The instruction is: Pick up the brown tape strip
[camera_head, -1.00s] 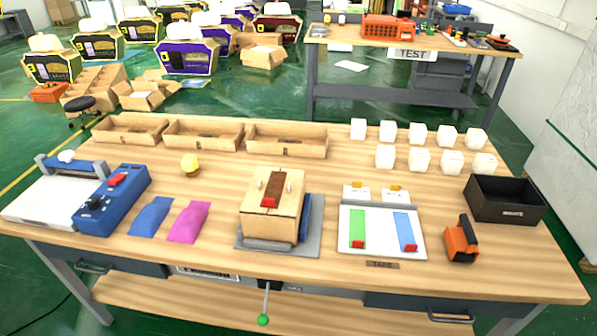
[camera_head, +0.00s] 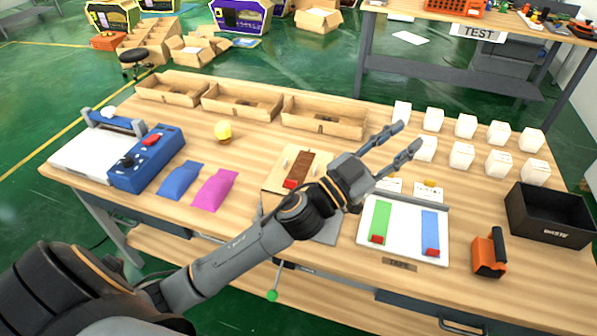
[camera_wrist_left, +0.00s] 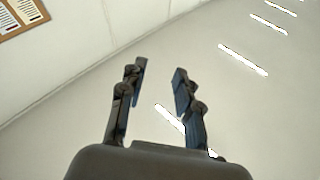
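The brown tape strip (camera_head: 306,166) with a red end lies on top of a cardboard box (camera_head: 277,182) in the middle of the table, in the head view. My left gripper (camera_head: 408,136) is open and empty, raised to the right of the strip, with its fingers pointing up and right. My left forearm and wrist hide the front of the box. In the left wrist view my two fingers (camera_wrist_left: 160,85) are spread apart, with only wall and ceiling behind them. My right gripper is not in view.
Right of the box, a white board (camera_head: 403,252) holds a green strip and a blue strip with red ends. An orange-black tape dispenser (camera_head: 489,254) and a black bin (camera_head: 550,213) stand further right. Several white boxes and three cardboard trays line the back.

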